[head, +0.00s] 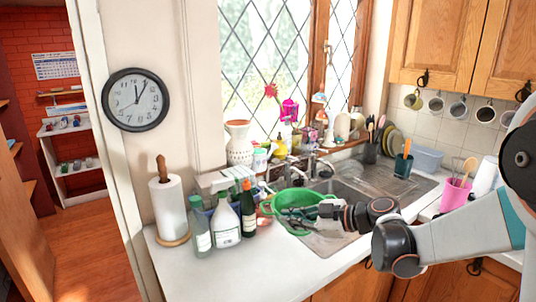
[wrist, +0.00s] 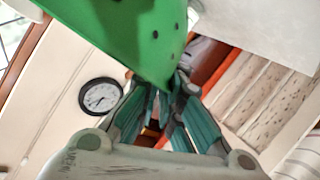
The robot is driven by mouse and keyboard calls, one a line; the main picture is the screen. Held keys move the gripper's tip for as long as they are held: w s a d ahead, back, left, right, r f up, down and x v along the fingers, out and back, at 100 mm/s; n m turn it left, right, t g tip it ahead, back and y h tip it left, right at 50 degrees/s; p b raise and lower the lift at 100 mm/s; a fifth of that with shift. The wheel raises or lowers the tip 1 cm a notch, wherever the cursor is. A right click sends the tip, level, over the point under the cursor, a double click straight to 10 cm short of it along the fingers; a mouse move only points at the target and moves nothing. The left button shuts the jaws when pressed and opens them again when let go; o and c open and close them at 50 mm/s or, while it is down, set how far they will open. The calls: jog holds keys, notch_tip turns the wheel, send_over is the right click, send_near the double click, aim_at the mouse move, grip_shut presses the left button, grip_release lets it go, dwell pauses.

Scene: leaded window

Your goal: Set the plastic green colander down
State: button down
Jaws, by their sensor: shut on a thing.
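The green plastic colander (head: 291,197) is at the near left end of the sink (head: 350,190), just right of the bottles. My gripper (head: 303,214) reaches in from the right and is shut on the colander's near side. In the wrist view the colander's green wall with small dark holes (wrist: 135,32) fills the top, and my gripper's teal-padded fingers (wrist: 165,88) close on its lower edge. The colander's underside is hidden in the head view, so I cannot tell whether it touches the surface below.
Several bottles (head: 226,222) stand close on the colander's left. A paper towel roll (head: 169,208) stands farther left. The faucet (head: 313,162) and a crowded windowsill are behind. The white counter (head: 240,270) in front is clear. A pink cup (head: 455,194) stands at the right.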

jog(key=s+d+f+m+t+h, duration=0.1)
jog(key=d+f+m+t+h, duration=0.1)
jog(key=d, duration=0.4)
jog(key=s+d+f+m+t+h, duration=0.1)
jog(key=d+f+m+t+h, duration=0.1)
jog(key=d+m+t+h, duration=0.2)
jog(key=d+m+h, duration=0.2)
jog(key=d, duration=0.1)
jog(key=shift+s+f, duration=0.15)
jog(key=shift+s, duration=0.05)
